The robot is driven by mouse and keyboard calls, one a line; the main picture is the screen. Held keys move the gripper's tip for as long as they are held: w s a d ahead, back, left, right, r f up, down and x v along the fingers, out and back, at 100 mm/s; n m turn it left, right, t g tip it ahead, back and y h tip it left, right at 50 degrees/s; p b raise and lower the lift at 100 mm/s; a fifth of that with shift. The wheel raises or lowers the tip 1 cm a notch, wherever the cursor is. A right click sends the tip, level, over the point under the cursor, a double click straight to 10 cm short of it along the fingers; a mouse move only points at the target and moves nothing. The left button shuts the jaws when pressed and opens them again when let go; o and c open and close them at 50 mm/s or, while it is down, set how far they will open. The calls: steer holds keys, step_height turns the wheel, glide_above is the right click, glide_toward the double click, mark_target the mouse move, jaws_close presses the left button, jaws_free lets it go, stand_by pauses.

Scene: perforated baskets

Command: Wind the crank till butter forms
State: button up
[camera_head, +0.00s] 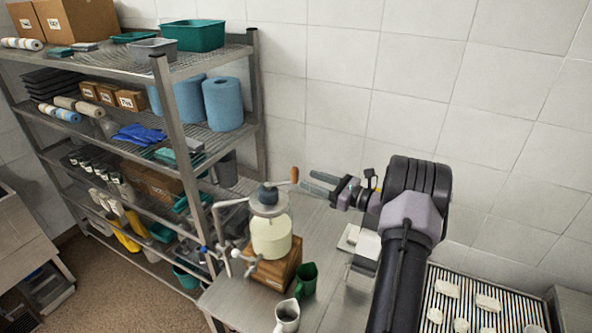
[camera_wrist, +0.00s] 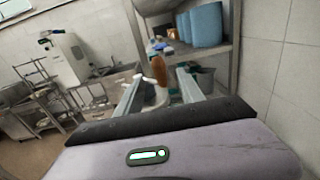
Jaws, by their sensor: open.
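The butter churn (camera_head: 271,236) is a pale jar on a wooden block with a grey crank mechanism on top. It stands on the steel table at the lower middle of the head view. The crank's orange-brown wooden handle (camera_head: 294,175) points up at the end of the crank arm. My gripper (camera_head: 317,183) is open and reaches from the right, its fingertips close to the handle. In the wrist view the handle (camera_wrist: 158,69) shows ahead, between the lines of the two fingers (camera_wrist: 163,84). I cannot tell whether it touches them.
A green jug (camera_head: 306,279) and a grey-white jug (camera_head: 287,315) stand in front of the churn. A loaded metal shelf (camera_head: 172,105) is close on the left. A ribbed tray with pale blocks (camera_head: 487,318) is at lower right. The tiled wall bounds the back.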

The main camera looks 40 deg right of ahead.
mark_target(295, 180)
steer(key=p+x, duration=0.1)
steer(key=x, duration=0.5)
steer(key=shift+w+a, duration=0.15)
steer(key=shift+w, duration=0.2)
jaws_close()
stand_by(1.0)
